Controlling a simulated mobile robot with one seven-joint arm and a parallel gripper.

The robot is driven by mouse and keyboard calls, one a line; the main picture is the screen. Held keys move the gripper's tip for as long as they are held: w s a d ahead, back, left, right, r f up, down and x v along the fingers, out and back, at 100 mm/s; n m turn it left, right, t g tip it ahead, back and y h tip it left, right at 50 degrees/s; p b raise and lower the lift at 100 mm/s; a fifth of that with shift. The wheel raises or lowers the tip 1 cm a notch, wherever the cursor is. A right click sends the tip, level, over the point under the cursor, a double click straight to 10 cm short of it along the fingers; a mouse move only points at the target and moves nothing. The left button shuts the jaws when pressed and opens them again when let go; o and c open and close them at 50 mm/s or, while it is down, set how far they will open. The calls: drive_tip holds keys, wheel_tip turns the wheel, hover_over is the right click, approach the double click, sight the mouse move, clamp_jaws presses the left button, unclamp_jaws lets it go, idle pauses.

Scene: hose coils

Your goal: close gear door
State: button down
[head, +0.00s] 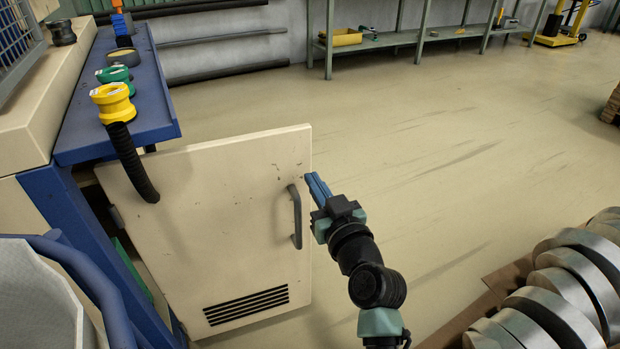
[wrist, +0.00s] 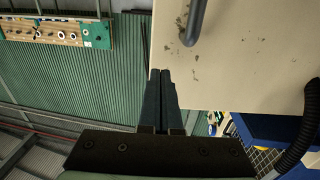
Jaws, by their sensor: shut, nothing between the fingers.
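The gear door (head: 225,220) is a cream panel with a dark handle (head: 296,217) near its right edge and a black vent slot at its bottom. It stands swung out, open, from the blue cabinet (head: 65,205) on the left. My gripper (head: 318,186) is shut and empty, close to the right of the door's free edge, near the top of the handle. In the wrist view the shut fingers (wrist: 161,88) appear beside the door's edge (wrist: 235,60), with part of the handle (wrist: 195,20) above. I cannot tell whether the fingers touch the door.
A black hose (head: 130,160) with a yellow coupling (head: 113,102) hangs from the blue shelf in front of the door's upper left. Large metal rolls (head: 570,290) stand at the lower right. The floor (head: 430,150) beyond the door is clear.

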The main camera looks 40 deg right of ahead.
drive_tip(key=shift+x, duration=1.4)
drive_tip(key=shift+b, duration=0.35)
